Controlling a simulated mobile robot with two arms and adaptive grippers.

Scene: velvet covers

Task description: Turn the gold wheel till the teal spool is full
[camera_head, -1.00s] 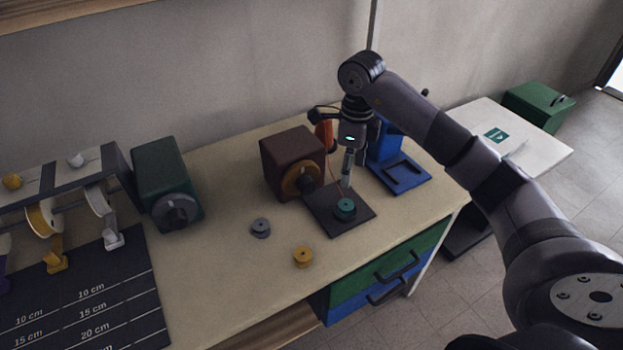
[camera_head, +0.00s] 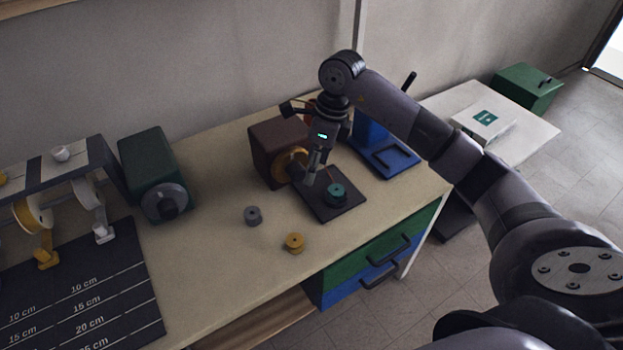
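The gold wheel (camera_head: 285,164) is on the front of a dark brown box (camera_head: 268,142); a dark handle at its right side is partly hidden by my gripper. The teal spool (camera_head: 337,190) stands on a dark base plate (camera_head: 322,212) just right of the wheel. An orange strand runs above the spool; how full the spool is, I cannot tell. My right gripper (camera_head: 312,176) points down and leftward, its fingertips at the wheel's handle. Whether the fingers touch it or close on it is too small to tell. My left gripper is not in view.
A grey spool (camera_head: 253,216) and a yellow spool (camera_head: 294,243) stand on the open tabletop (camera_head: 220,275). A green box with a grey wheel (camera_head: 157,172) and a spool rack are at left. A blue stand (camera_head: 385,160) is behind right. Drawers (camera_head: 375,262) are below.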

